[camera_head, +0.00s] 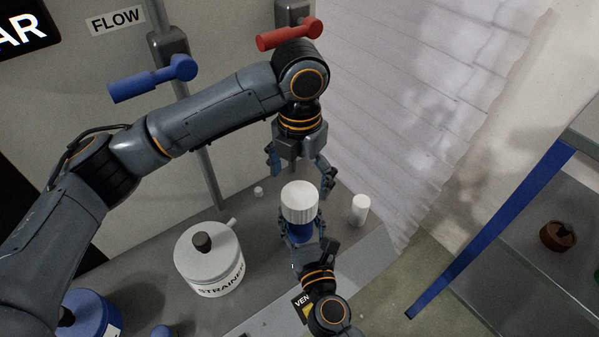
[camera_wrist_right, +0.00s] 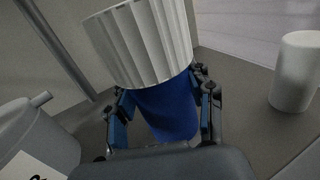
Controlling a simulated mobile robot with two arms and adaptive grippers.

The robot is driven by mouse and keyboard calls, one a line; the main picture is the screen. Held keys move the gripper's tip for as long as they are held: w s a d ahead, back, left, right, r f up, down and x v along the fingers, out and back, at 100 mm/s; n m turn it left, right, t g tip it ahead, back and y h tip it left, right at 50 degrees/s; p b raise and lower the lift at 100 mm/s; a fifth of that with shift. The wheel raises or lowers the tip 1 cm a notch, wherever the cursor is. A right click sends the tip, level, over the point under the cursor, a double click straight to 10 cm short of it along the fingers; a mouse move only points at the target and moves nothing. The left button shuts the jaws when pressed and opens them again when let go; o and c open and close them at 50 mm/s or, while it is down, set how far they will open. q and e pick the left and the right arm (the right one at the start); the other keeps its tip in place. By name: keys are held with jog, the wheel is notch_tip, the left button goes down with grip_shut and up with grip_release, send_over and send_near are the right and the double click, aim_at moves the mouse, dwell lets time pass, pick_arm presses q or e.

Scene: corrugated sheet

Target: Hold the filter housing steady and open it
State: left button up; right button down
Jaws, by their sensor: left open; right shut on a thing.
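The filter housing has a ribbed white cap (camera_head: 299,199) on top of a blue body (camera_head: 303,233). It stands on the grey bench, and in the right wrist view the cap (camera_wrist_right: 143,42) sits on the blue body (camera_wrist_right: 166,108). My right gripper (camera_wrist_right: 163,112) is shut on the blue body, one finger on each side, below the cap. My left gripper (camera_head: 300,178) points down just above and behind the cap, with its fingers spread apart. It holds nothing. The lower part of the housing is hidden by my right gripper in the head view.
A white pot labelled STRAINER (camera_head: 209,262) stands left of the housing. A white cylinder (camera_head: 359,210) stands close on the right. A blue container (camera_head: 88,312) is at the lower left. Blue (camera_head: 152,79) and red (camera_head: 289,34) valve handles are at the back. A blue-edged shelf (camera_head: 490,232) is at right.

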aim_at(300, 194)
pick_arm(q)
notch_tip(300, 194, down, 7)
jog(key=shift+f, duration=0.1)
dwell(0.3)
